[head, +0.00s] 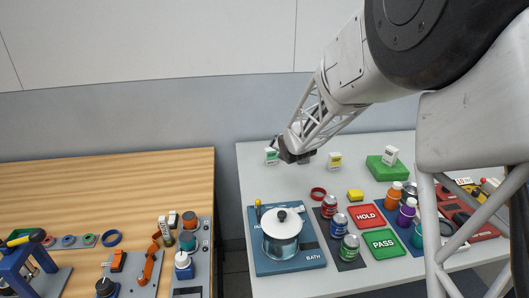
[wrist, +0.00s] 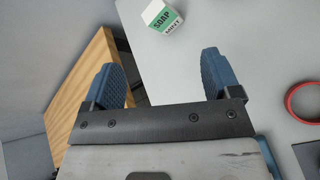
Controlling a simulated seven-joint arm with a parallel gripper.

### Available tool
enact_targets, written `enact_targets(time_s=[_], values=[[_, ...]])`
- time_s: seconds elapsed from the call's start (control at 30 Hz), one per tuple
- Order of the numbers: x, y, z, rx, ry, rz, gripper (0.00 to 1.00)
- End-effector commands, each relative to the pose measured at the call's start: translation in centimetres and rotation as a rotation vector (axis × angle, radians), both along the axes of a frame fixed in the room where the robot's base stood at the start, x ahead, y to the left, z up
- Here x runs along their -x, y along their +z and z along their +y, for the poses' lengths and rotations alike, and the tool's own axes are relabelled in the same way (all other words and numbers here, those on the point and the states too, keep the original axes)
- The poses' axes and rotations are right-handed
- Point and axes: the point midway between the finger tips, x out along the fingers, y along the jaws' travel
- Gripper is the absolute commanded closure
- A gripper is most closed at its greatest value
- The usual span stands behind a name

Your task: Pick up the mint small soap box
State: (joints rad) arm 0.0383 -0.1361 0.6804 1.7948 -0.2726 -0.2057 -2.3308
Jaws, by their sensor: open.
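The mint small soap box (wrist: 163,17) is white with a green face reading SOAP MINT. It lies at the top of the wrist view, cut by the frame edge, beyond my fingertips and about between their lines. In the head view the soap box (head: 271,157) is at the back left of the grey table, just left of my gripper (head: 281,152) in the picture. In the wrist view my gripper (wrist: 162,68) is open, with two blue ribbed fingers apart and nothing between them.
A yellow-and-white box (head: 334,161) stands to the right, and a white box (head: 391,155) is on a green block (head: 378,171). A red ring (wrist: 302,101) lies at right in the wrist view. A pot (head: 282,232) stands in front. The wooden table (head: 110,190) is at left.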

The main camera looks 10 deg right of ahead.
Motion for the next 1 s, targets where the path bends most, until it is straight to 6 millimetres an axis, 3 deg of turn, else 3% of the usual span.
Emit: enact_targets(time_s=[0.2, 0.4, 1.0], values=[[-4.5, -4.2, 0.4, 0.255, 0.197, -0.102, 0.17], [-7.0, -6.9, 0.7, 0.43, 0.317, -0.179, 0.17], [-8.0, -7.9, 0.8, 0.502, 0.361, -0.21, 0.17]])
